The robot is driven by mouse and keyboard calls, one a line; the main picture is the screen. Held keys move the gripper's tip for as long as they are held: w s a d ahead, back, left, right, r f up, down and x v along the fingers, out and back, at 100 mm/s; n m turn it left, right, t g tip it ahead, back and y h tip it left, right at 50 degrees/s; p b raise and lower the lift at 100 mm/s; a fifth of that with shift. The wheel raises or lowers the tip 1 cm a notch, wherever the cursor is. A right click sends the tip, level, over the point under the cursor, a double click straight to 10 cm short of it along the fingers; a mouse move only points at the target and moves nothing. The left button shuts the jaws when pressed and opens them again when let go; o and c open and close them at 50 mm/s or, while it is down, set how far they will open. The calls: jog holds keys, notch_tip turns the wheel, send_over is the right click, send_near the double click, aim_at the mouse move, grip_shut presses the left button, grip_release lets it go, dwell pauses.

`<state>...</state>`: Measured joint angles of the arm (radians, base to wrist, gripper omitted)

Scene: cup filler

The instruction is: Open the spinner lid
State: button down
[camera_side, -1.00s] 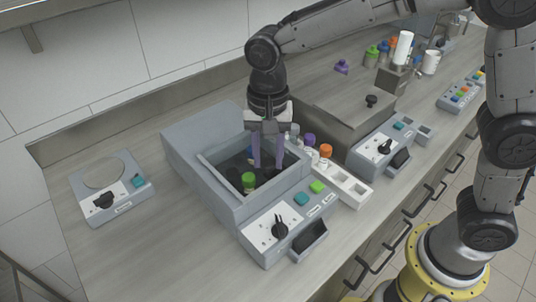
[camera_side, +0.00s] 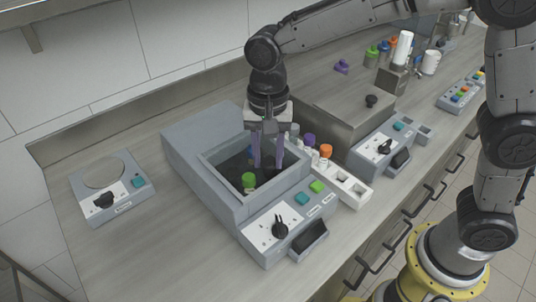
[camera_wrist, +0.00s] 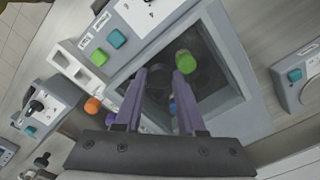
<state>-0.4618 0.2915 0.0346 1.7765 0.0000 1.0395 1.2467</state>
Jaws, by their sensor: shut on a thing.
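The spinner (camera_side: 215,165) is a grey box with a square dark window framed in grey on its top, also large in the wrist view (camera_wrist: 232,60). Through the window a green-capped vessel (camera_side: 249,181) shows, also in the wrist view (camera_wrist: 186,60). My gripper (camera_side: 268,164) points straight down over the window, with its two lavender fingers a little apart. In the wrist view the fingertips (camera_wrist: 160,72) stand on either side of a dark round shape (camera_wrist: 159,80), seemingly the lid's knob. The grip itself is hard to make out. The lid looks down on the box.
The spinner's front panel has a black dial (camera_side: 280,230) and teal and green buttons. A white rack (camera_side: 350,187) with orange and purple caps stands close on its right. A second machine (camera_side: 340,105) stands behind the rack. A flat station (camera_side: 125,205) is at left, with bare counter between.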

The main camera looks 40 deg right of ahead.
jog(key=shift+w, duration=0.15)
jog(key=w, duration=1.4)
jog(key=shift+w+r, duration=0.1)
jog(key=shift+r, duration=0.05)
jog(key=c, duration=0.5)
grip_release()
notch_tip(320, 180, up, 14)
jog(key=shift+f, duration=0.2)
